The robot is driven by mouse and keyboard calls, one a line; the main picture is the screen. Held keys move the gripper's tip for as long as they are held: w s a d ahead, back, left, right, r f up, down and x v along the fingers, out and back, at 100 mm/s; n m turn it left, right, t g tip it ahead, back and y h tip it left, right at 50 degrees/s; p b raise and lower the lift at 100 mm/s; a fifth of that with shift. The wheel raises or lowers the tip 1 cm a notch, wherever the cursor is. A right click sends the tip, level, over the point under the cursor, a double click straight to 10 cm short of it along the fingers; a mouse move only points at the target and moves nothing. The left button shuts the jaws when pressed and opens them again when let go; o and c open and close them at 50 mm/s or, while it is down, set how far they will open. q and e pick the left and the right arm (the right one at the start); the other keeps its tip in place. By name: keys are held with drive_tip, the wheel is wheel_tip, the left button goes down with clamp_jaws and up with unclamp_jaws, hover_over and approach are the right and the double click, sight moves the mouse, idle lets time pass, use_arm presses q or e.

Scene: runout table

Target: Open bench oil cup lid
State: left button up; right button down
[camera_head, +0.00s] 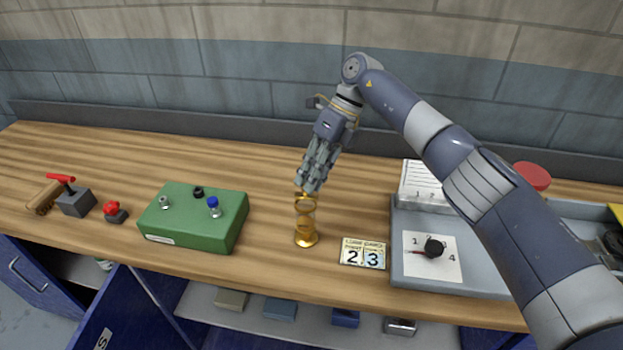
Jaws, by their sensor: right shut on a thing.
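The brass oil cup (306,229) stands upright on the wooden bench, right of the green box. It has a round foot and a see-through middle with brass rings. My right gripper (307,188) comes down from above, tilted, with its fingertips at the top of the cup. It is shut on the top of the cup, where the lid is. The fingers hide most of the lid, so I cannot tell whether it is raised. My left gripper is not in view.
Left of the cup is a green box (184,238) with small knobs. Right are a number plate (363,253) and a grey panel with a black dial (434,247). A red-handled switch (75,203) and red button (115,212) stand far left. Bare wood lies behind the cup.

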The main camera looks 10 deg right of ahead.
drive_tip(key=shift+w+g, duration=0.25)
drive_tip(key=shift+g, duration=0.05)
idle(0.4)
drive_tip(key=c, duration=1.5)
unclamp_jaws()
wheel_tip(320, 180, up, 10)
drive_tip(key=shift+r, duration=0.1)
